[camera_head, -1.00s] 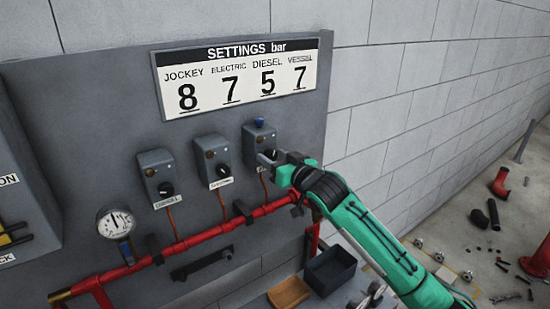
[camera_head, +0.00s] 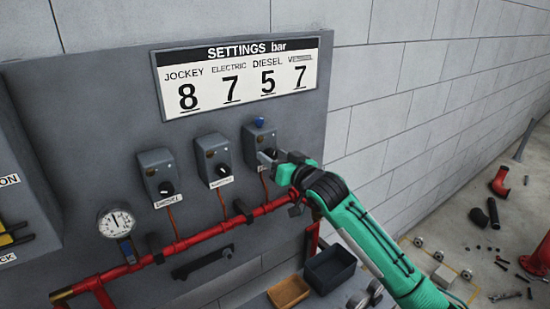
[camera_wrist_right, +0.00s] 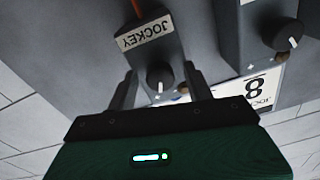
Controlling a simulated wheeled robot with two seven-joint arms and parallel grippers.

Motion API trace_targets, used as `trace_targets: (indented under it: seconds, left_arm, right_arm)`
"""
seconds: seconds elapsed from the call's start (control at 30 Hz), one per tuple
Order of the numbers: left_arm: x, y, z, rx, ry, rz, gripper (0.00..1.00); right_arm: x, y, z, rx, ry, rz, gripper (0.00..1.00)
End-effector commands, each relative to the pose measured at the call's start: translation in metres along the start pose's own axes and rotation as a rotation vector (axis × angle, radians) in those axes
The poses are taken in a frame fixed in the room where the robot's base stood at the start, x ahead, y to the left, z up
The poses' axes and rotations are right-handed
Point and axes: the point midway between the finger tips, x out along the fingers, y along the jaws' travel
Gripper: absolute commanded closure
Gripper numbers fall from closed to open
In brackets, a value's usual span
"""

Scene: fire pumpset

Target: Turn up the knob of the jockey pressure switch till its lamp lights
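The jockey pressure switch (camera_head: 259,145) is the rightmost grey box on the panel, with a blue piece on top. Its JOCKEY label (camera_wrist_right: 145,33) reads upside down in the right wrist view. My right gripper (camera_head: 268,159) is at the front of this box and partly hides its knob and label in the head view. In the right wrist view the gripper (camera_wrist_right: 160,82) is open, one finger on each side of the black knob (camera_wrist_right: 159,75). Gaps show between fingers and knob. I cannot tell a lit lamp. My left gripper is out of view.
A settings board (camera_head: 238,78) gives jockey 8. Two similar switches, the middle one (camera_head: 213,160) and the left one (camera_head: 158,177), stand beside it. A red pipe (camera_head: 190,242) and a gauge (camera_head: 115,222) are below. A dark bin (camera_head: 330,271) and an orange tray (camera_head: 289,292) sit lower.

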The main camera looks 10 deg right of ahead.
Motion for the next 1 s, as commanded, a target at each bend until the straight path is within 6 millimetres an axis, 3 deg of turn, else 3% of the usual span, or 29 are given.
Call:
trace_targets:
  seconds: [0.2, 0.37, 0.8, 1.0]
  left_arm:
    - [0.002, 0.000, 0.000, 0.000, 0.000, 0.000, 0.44]
    - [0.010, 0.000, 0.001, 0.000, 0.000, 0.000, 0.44]
    - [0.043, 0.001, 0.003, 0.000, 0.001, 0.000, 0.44]
    - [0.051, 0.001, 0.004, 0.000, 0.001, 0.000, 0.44]
  right_arm:
    - [-0.002, 0.000, 0.001, -0.001, 0.000, 0.000, 0.48]
    - [-0.017, 0.001, 0.003, -0.002, 0.000, 0.000, 0.48]
    - [-0.105, 0.001, 0.004, -0.003, 0.001, 0.000, 0.48]
    - [-0.131, 0.001, 0.002, -0.001, 0.000, 0.000, 0.48]
